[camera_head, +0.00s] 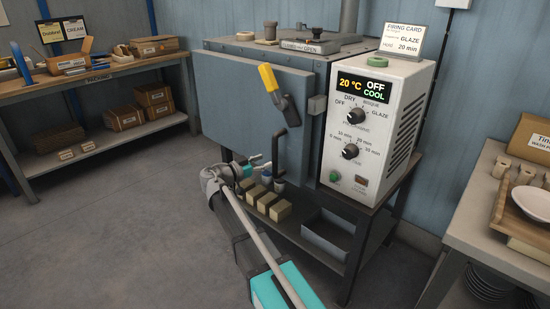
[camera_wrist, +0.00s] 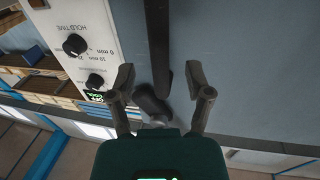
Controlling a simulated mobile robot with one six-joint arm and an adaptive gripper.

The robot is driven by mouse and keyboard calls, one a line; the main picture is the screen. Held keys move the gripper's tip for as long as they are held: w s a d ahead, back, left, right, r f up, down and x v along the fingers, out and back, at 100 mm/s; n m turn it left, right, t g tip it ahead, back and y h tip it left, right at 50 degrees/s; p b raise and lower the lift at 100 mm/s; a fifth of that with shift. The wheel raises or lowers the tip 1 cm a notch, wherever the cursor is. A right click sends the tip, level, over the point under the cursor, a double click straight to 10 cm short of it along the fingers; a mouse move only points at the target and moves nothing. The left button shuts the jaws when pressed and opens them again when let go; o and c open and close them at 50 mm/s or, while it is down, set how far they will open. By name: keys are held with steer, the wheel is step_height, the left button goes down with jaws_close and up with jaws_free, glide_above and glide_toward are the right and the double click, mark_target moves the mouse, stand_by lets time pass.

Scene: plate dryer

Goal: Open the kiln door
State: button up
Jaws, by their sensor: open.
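The kiln door (camera_head: 235,100) is a grey-blue panel on the front of the kiln and looks closed. A lever with a yellow grip (camera_head: 267,77) on the door tilts up to the left. Below it is a dark, bent door handle (camera_head: 281,150). My gripper (camera_head: 260,163) is close to the lower part of this handle. In the wrist view, my gripper (camera_wrist: 160,82) is open, with one finger on each side of the dark handle bar (camera_wrist: 158,40). I cannot tell whether either finger touches it.
The white control box (camera_head: 375,125) right of the door reads 20 °C, OFF and COOL. Several small blocks (camera_head: 268,203) sit on the stand's shelf below the door. A workbench (camera_head: 100,72) stands left and a table (camera_head: 475,215) right. The floor (camera_head: 110,230) at left is clear.

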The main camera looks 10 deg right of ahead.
mark_target(274, 173)
steer(key=shift+x, duration=2.55)
jaws_close()
